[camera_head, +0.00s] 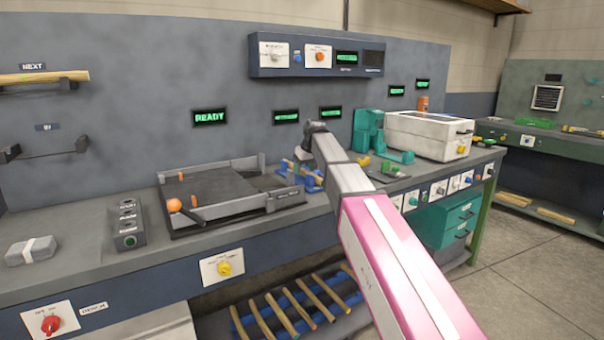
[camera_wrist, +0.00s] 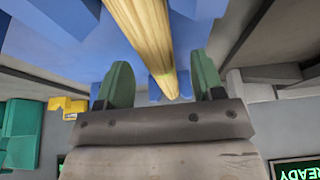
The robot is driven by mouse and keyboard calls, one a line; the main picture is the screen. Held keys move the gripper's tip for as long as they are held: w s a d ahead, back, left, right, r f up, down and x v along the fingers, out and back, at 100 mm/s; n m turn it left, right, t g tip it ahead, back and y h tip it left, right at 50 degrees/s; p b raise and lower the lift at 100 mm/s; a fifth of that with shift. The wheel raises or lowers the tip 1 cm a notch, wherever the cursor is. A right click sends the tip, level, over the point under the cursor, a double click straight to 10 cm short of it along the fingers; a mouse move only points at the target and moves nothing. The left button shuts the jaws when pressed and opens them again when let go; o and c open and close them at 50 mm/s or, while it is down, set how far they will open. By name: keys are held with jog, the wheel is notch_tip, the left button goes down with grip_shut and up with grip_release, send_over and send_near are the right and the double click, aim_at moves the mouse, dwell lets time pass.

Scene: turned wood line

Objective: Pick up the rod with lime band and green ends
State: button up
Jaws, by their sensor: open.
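In the wrist view, a pale wooden rod (camera_wrist: 143,38) runs from the top edge down between the fingers of my gripper (camera_wrist: 161,68). The gripper is open, with one green finger on each side of the rod and a visible gap on both sides. A blue holder (camera_wrist: 75,55) shows around the rod. No lime band or green end shows on the visible part of the rod, so I cannot tell which rod it is. In the head view, the blue holder (camera_head: 311,184) stands on the bench, partly behind my arm, which hides my fingers.
A grey tray fixture (camera_head: 235,212) with orange parts lies left of the holder. A teal machine (camera_head: 368,130) and a white box (camera_head: 430,135) stand to the right. Several rods (camera_head: 300,308) lie on the low shelf. Another rod (camera_head: 35,77) rests on wall brackets.

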jog(key=shift+x, duration=0.75)
grip_shut()
